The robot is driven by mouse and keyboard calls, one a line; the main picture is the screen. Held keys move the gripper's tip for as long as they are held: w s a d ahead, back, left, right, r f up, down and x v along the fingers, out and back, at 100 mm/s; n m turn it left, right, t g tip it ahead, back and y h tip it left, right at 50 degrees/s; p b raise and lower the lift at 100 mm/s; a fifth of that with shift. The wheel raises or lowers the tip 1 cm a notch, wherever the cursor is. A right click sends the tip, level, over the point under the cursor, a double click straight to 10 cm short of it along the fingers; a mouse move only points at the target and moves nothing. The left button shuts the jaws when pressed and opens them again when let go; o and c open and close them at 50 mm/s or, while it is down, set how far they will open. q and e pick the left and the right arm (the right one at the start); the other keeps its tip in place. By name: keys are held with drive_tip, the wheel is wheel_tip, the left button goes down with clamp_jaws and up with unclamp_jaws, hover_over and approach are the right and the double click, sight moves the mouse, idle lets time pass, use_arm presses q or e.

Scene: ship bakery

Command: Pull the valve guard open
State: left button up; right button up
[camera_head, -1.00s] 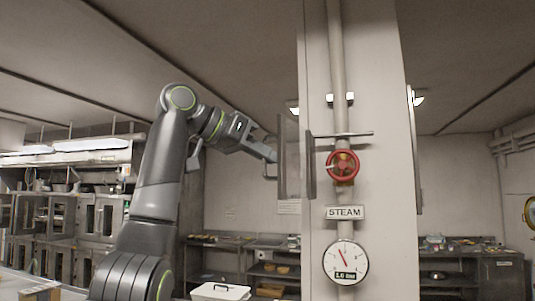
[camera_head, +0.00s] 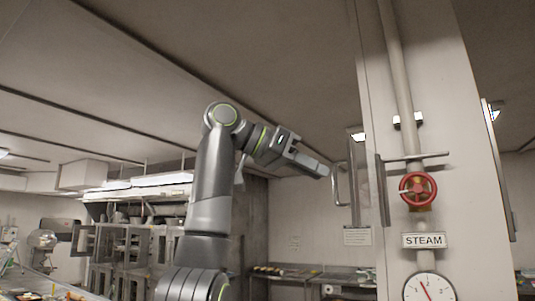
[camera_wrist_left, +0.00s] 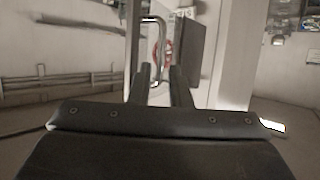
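The valve guard (camera_head: 365,185) is a clear panel with a dark edge bar, standing out to the left of the red valve wheel (camera_head: 418,191). The wheel shows uncovered in the head view. A metal bar handle (camera_head: 337,187) is on the guard's left side. My left gripper (camera_head: 327,171) is at this handle. In the left wrist view, the handle (camera_wrist_left: 163,45) rises at the two fingertips (camera_wrist_left: 160,70), which stand apart; its lower part shows between them. I cannot tell whether a finger touches it. My right gripper is not in view.
The wheel sits on a vertical pipe (camera_head: 397,70) on a pale column (camera_head: 460,110). A STEAM sign (camera_head: 424,240) and a round gauge (camera_head: 429,288) are below. Ovens (camera_head: 125,250) stand at the left, a work counter (camera_head: 310,275) behind.

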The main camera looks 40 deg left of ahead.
use_arm(q)
drive_tip(key=b+v, duration=0.3)
drive_tip(key=v, duration=0.9)
idle(0.4)
